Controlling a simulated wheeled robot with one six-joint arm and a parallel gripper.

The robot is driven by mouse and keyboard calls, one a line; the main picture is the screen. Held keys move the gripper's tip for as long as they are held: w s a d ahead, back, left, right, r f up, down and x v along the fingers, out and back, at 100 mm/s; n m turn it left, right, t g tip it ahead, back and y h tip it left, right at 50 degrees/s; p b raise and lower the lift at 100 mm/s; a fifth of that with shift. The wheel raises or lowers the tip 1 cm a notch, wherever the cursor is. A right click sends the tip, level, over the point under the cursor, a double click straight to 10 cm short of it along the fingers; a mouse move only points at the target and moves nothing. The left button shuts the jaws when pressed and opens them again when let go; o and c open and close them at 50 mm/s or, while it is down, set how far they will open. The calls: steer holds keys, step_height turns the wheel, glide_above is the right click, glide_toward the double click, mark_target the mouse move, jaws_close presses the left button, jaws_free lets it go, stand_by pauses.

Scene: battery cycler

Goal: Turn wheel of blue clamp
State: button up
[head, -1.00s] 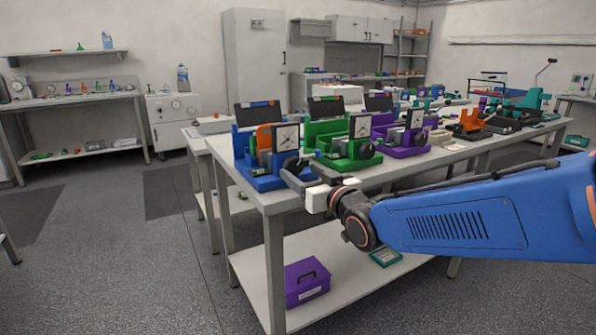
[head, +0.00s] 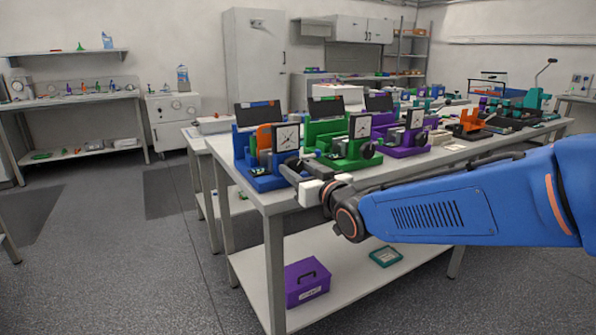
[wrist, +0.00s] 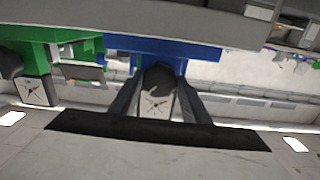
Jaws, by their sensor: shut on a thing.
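The blue clamp (head: 268,182) stands at the near left corner of the table, with an orange part and a square white dial (head: 286,137). In the wrist view its blue body (wrist: 200,52) is across the top, and its dark round wheel (wrist: 158,77) sits between my fingers. My gripper (head: 292,167) reaches the clamp's front right side, and it also shows in the wrist view (wrist: 157,88). It is shut on the wheel, one finger on each side. In the head view the gripper mostly hides the wheel.
A green clamp (head: 345,162) stands close to the right, with a purple clamp (head: 402,152) beyond it. A purple box (head: 306,283) and a teal-edged item (head: 385,257) lie on the lower shelf (head: 335,270). The floor at left is open.

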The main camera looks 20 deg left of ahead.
steer(key=m, duration=0.4)
steer(key=shift+m, duration=0.4)
steer(key=m, duration=1)
steer(key=shift+m, duration=2.9)
steer(key=o, duration=1)
steer(key=shift+o, duration=0.2)
